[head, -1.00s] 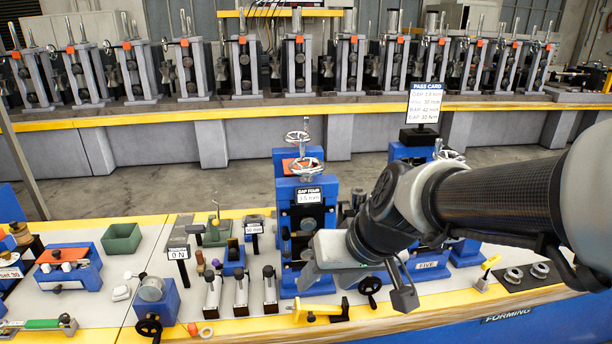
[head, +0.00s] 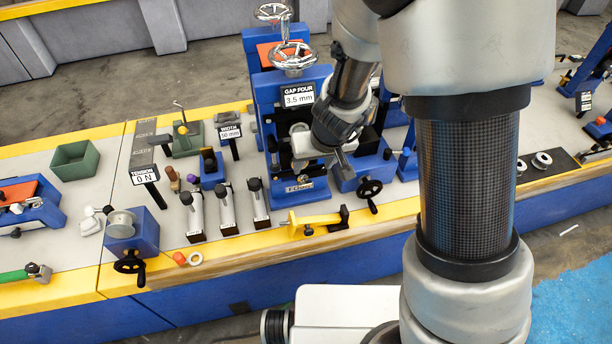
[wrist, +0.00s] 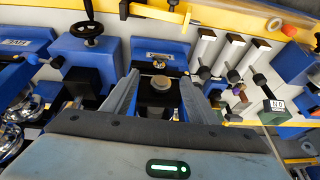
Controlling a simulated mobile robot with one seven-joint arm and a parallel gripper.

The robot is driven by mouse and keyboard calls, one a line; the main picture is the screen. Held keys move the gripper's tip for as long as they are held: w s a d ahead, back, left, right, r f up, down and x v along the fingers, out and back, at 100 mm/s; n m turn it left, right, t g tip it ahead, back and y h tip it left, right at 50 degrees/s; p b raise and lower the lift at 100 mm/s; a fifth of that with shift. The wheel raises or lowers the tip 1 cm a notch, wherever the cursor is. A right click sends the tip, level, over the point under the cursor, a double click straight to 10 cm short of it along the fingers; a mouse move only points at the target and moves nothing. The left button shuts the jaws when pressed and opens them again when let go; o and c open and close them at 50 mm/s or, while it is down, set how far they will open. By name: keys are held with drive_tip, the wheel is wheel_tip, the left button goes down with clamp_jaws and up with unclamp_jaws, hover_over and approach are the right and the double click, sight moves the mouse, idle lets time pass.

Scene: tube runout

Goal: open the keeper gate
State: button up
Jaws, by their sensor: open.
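The blue stand marked FOUR (head: 303,187) stands upright on the bench, under a card reading GAP FOUR 3.5 mm (head: 298,95). My gripper (head: 306,150) is at the front of this stand and partly covers it. In the wrist view my gripper (wrist: 160,80) is open, with one finger on each side of a round metal disc (wrist: 161,82) on a black block (wrist: 158,97). I see no clear contact between fingers and disc. No part is labelled as the keeper gate, so I cannot tell which one it is.
A yellow bar (head: 318,222) with a black end lies along the front edge; it also shows in the wrist view (wrist: 160,13). Several grey holders (head: 227,209) stand to the left. A black handwheel (head: 370,188) is close on the right. Handwheels (head: 292,55) top the stand.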

sight(304, 182)
drive_tip(key=b+x, duration=0.5)
drive_tip(key=x, duration=0.9)
drive_tip(key=shift+w+f+b, duration=0.1)
drive_tip(key=shift+b, duration=0.25)
clamp_jaws()
